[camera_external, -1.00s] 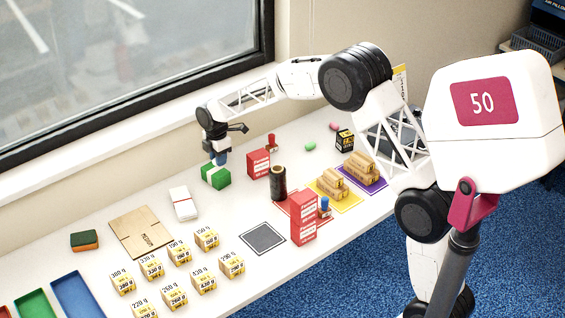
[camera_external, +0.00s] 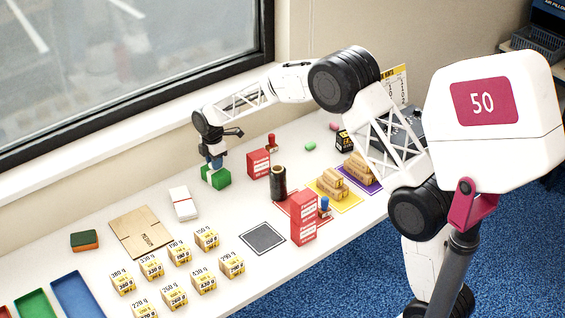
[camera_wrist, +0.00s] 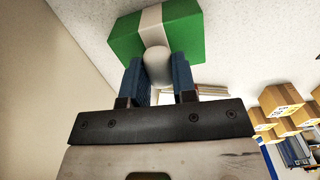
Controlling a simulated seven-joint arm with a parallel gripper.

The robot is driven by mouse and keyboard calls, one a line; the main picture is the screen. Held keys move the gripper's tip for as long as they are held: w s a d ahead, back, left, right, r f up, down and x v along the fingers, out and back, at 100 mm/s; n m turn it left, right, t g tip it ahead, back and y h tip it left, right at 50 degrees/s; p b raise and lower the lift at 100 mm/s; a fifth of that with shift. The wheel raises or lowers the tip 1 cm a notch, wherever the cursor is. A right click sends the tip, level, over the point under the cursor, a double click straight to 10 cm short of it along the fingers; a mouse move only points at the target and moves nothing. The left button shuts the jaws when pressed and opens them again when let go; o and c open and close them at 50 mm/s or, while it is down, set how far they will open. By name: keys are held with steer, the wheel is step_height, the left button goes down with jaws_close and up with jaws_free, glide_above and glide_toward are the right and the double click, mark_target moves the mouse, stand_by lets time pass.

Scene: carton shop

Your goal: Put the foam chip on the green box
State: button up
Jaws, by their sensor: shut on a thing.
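The green box (camera_external: 222,178) with a white band stands on the table below my gripper (camera_external: 215,167). In the wrist view the green box (camera_wrist: 190,35) fills the top, just beyond my fingertips. My gripper (camera_wrist: 157,75) is shut on a pale, rounded foam chip (camera_wrist: 156,66), held between its two blue fingers. The chip overlaps the box's white band in the wrist view; I cannot tell whether it touches the box. In the external view the chip is too small and too hidden to make out clearly.
A red carton (camera_external: 258,163) and a red stamp (camera_external: 272,142) stand right of the green box. A white pad (camera_external: 184,203) lies nearer the front left. A dark roll (camera_external: 278,183) stands farther right. Several small weight-marked cartons (camera_external: 180,251) stand in rows at the front.

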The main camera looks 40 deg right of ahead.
steer(key=shift+f, duration=0.5)
steer(key=o, duration=0.9)
steer(key=shift+f, duration=0.1)
step_height(320, 180, up, 12)
steer(key=shift+r, duration=0.15)
steer(key=shift+s+r, duration=0.1)
stand_by(0.8)
